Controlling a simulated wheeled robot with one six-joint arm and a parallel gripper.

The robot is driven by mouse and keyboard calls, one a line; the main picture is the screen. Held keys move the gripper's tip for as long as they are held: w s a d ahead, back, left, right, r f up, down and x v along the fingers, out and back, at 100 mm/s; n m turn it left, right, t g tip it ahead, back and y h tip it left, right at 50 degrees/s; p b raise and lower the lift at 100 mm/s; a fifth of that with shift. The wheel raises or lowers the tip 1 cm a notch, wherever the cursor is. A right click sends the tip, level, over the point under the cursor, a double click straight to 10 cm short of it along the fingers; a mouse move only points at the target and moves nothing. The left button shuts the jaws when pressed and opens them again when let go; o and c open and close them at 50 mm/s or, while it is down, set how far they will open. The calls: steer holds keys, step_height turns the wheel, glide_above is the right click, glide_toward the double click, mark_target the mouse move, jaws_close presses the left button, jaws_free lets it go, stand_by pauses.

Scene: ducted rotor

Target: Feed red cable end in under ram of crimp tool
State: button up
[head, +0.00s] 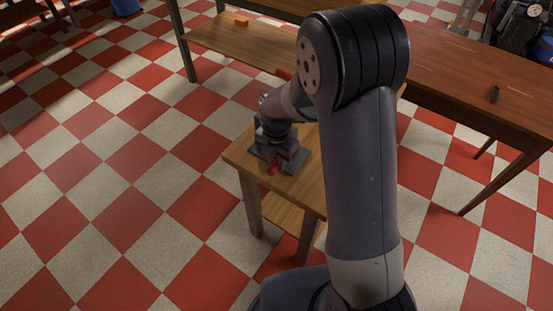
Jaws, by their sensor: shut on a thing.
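A small wooden table (240,157) stands left of my arm in the head view. My gripper (274,150) is low over its top, pointing down, small and dark in the picture. It is shut on a small red piece (272,168), which looks like the red cable end; the fingertips' hold on it is hard to make out. Dark grey blocky parts (292,161) beside the gripper seem to belong to the crimp tool. A red bar (283,73) shows behind my arm, possibly its handle. The ram and its gap cannot be made out, so I cannot tell whether the cable end is under it.
A wooden bench (215,40) with a small orange block (241,20) stands behind. A long brown table (460,75) at right holds a small black object (494,94). My arm hides much of the middle. The checkered floor (110,190) at left is clear.

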steer(key=shift+f, duration=0.2)
steer(key=o, duration=1.1)
step_height(320, 180, up, 11)
steer(key=shift+f+p, duration=0.1)
steer(key=shift+p, duration=0.2)
step_height(320, 180, down, 11)
steer(key=shift+r+b, duration=0.1)
steer(key=shift+b, duration=0.3)
steer(key=shift+r, duration=0.2)
